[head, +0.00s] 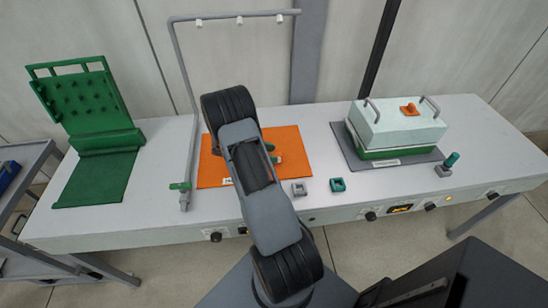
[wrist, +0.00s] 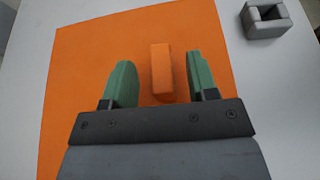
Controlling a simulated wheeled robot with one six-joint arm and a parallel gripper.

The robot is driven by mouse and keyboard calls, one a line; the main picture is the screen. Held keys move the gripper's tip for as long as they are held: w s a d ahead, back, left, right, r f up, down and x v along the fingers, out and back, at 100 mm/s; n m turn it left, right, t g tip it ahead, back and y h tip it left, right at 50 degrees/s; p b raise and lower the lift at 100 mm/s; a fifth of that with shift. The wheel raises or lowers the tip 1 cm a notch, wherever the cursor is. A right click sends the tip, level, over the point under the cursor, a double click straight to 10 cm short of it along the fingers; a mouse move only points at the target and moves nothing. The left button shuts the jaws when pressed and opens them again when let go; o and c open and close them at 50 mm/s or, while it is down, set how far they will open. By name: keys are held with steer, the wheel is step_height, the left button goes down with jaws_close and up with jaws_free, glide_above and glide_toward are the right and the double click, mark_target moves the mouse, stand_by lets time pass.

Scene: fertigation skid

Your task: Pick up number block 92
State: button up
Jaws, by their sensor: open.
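An orange block (wrist: 161,70) lies on the orange mat (wrist: 75,80) in the wrist view. No number can be read on it, so I cannot tell whether it is block 92. My gripper (wrist: 158,74) is open, with one green finger to the left of the block and one to its right. In the head view my arm covers much of the orange mat (head: 290,140), and the block cannot be made out clearly there.
A grey hollow block (wrist: 265,18) sits just off the mat, also in the head view (head: 299,189), beside a teal one (head: 338,185). A pale lidded box (head: 395,125) stands right, a green pegged rack (head: 85,105) left. A grey pipe frame (head: 187,130) rises left of the mat.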

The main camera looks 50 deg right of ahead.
mark_target(276, 154)
steer(key=shift+x, duration=1.55)
steer(key=shift+c, duration=0.4)
jaws_close()
